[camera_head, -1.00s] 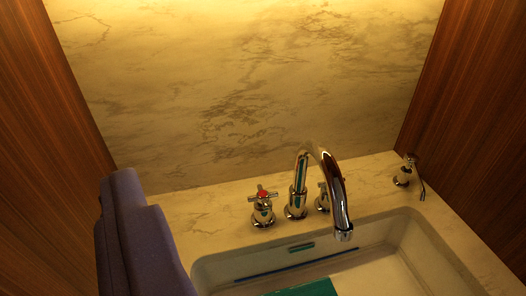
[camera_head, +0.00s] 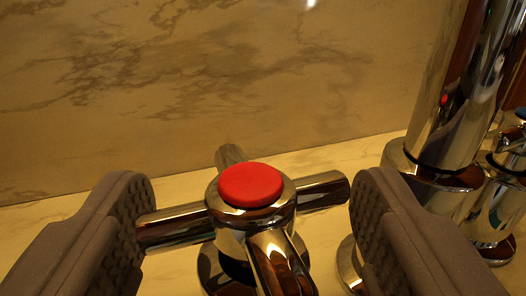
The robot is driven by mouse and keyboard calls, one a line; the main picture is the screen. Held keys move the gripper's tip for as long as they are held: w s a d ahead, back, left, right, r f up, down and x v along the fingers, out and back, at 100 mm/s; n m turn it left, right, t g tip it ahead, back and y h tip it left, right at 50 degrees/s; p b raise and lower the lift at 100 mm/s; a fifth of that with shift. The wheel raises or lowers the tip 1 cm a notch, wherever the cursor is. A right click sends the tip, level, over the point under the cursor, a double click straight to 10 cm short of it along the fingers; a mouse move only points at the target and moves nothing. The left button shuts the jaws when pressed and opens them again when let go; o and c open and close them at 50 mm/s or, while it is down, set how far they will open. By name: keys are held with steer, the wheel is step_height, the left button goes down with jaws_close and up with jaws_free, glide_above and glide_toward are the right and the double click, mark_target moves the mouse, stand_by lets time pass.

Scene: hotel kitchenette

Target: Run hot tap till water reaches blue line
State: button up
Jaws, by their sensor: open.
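The hot tap (camera_head: 250,215) is a chrome cross handle with a red disc on top, in the lower middle of the view. My gripper (camera_head: 250,215) is open around it, with one dark textured finger on each side. The left and right arms of the cross reach close to the finger pads; I cannot tell whether they touch. The third arm points toward me and the fourth toward the wall. The basin, its blue line and any water are out of view now.
The chrome spout (camera_head: 450,100) rises close to the right of my right finger. The cold tap (camera_head: 505,170), with a blue mark, stands beyond it at the right edge. A marble wall (camera_head: 200,80) is behind the counter (camera_head: 355,155).

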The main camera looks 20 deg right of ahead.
steer(key=shift+w+d, duration=0.2)
steer(key=shift+w, duration=0.35)
steer(key=c, duration=0.8)
steer(key=shift+o, duration=0.2)
steer(key=shift+n+y+b, duration=0.3)
steer(key=shift+y+b, duration=0.2)
steer(key=shift+b, duration=0.05)
steer(key=n+y+b, duration=0.1)
steer(key=y+b, duration=0.1)
steer(key=shift+d+f+n+t+y, duration=0.1)
steer(key=shift+f+n+t+y, duration=0.05)
steer(key=shift+n+t+y, duration=0.25)
steer(key=shift+n+y+b, duration=0.8)
steer(key=shift+y+b, duration=0.2)
steer(key=shift+y, duration=0.2)
steer(key=n+y, duration=0.2)
steer(key=y, duration=0.1)
steer(key=shift+r, duration=0.2)
steer(key=shift+n+g+y+p, duration=0.75)
steer(key=shift+n+y, duration=0.35)
steer(key=shift+y, duration=0.6)
steer(key=shift+f+y, duration=0.1)
steer(key=shift+y, duration=0.2)
